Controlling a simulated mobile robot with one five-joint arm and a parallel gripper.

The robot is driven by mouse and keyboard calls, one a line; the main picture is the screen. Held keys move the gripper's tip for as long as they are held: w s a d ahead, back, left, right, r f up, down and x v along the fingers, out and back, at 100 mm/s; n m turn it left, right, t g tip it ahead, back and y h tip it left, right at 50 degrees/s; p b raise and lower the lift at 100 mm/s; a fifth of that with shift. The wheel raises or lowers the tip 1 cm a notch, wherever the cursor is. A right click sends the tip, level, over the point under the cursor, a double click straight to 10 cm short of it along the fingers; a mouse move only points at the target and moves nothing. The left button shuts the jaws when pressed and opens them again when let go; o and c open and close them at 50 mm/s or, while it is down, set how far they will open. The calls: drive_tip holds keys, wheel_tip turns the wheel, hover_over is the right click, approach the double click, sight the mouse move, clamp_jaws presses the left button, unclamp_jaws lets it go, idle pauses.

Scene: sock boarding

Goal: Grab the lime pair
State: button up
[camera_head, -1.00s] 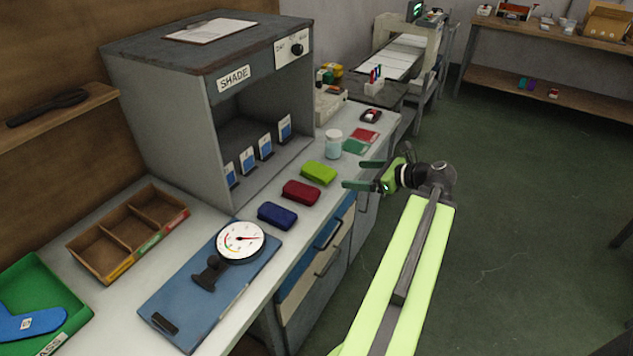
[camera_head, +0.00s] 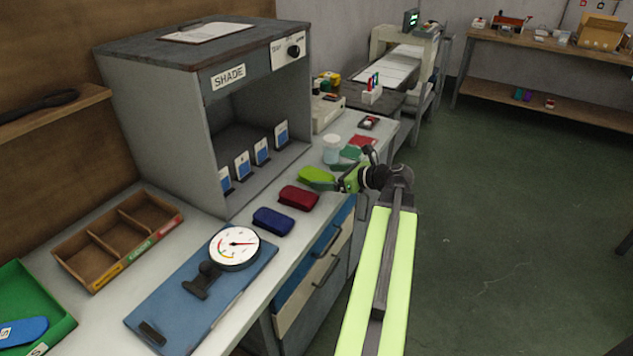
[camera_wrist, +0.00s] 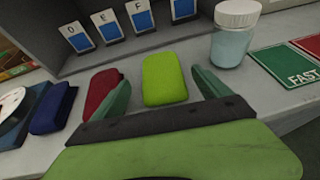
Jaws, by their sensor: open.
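The lime pair (camera_head: 314,175) is a folded lime-green bundle on the bench in front of the shade box. In the wrist view the lime pair (camera_wrist: 164,79) lies ahead of my open gripper, roughly between the lines of its two dark green fingers. My gripper (camera_wrist: 163,92) is empty in that view. In the head view my gripper (camera_head: 338,171) reaches over the bench edge from the right, and a finger overlaps the lime pair's right end. I cannot tell whether it touches.
The dark red pair (camera_head: 298,198) lies just left of the lime pair, with the navy pair (camera_head: 273,221) beyond it. A lidded jar (camera_head: 332,149) and red and green cards (camera_head: 349,154) stand close on the other side. The grey shade box (camera_head: 226,97) rises behind.

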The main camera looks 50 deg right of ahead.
sight(318, 175)
drive_tip(key=b+x, duration=0.2)
drive_tip(key=x, duration=0.3)
drive_tip(key=shift+w+d+f, duration=0.1)
drive_tip(key=shift+d, duration=0.05)
drive_tip(key=c, duration=1.5)
